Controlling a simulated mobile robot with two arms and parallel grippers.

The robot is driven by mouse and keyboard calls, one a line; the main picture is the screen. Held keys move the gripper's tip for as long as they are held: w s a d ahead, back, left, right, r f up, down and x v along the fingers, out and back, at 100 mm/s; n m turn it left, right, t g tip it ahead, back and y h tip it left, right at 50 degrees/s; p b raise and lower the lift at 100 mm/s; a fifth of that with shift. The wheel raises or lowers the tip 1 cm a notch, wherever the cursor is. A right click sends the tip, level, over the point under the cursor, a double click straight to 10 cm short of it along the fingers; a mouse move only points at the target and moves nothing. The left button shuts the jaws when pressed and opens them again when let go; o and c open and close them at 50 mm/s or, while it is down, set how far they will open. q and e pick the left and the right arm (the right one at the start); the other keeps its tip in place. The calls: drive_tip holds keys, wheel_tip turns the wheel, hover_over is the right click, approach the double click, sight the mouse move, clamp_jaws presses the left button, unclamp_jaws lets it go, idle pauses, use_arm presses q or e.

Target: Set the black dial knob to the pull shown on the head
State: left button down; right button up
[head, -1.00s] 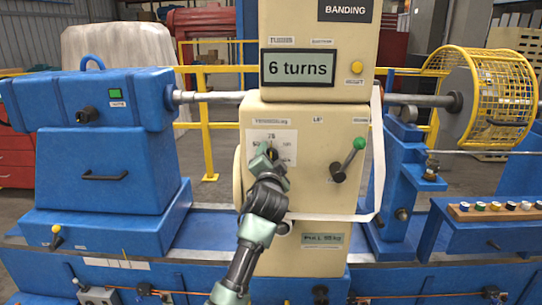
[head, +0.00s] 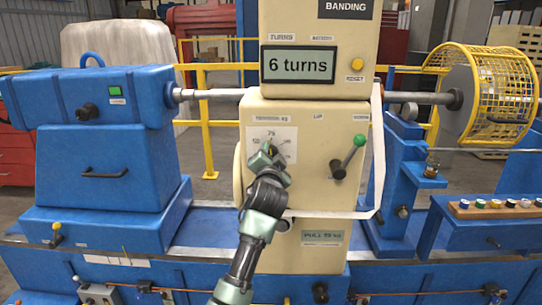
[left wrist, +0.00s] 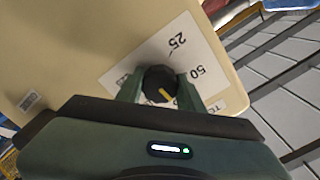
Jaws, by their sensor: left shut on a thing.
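The black dial knob (left wrist: 158,80) has a yellow pointer mark and sits on a white scale plate (left wrist: 207,78) on the cream head. My left gripper (left wrist: 159,92) is shut on the knob, one finger on each side. In the left wrist view, the pointer slants down and right, away from the printed 25 and 50. My right gripper is out of view.
A display (head: 298,65) reads "6 turns", with a yellow button (head: 357,64) beside it. A green-knobbed lever (head: 348,158) sticks out right of the dial. A white band (head: 377,150) hangs beside the head. A blue shelf (head: 500,222) holds several coloured caps at the right.

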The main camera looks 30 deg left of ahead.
use_arm(q)
drive_tip(key=n, duration=0.5)
drive_tip(key=shift+f+b, duration=0.1)
drive_tip(key=shift+b, duration=0.3)
drive_tip(key=n, duration=0.5)
drive_tip(key=shift+n, duration=0.3)
drive_tip(key=c, duration=0.9)
unclamp_jaws()
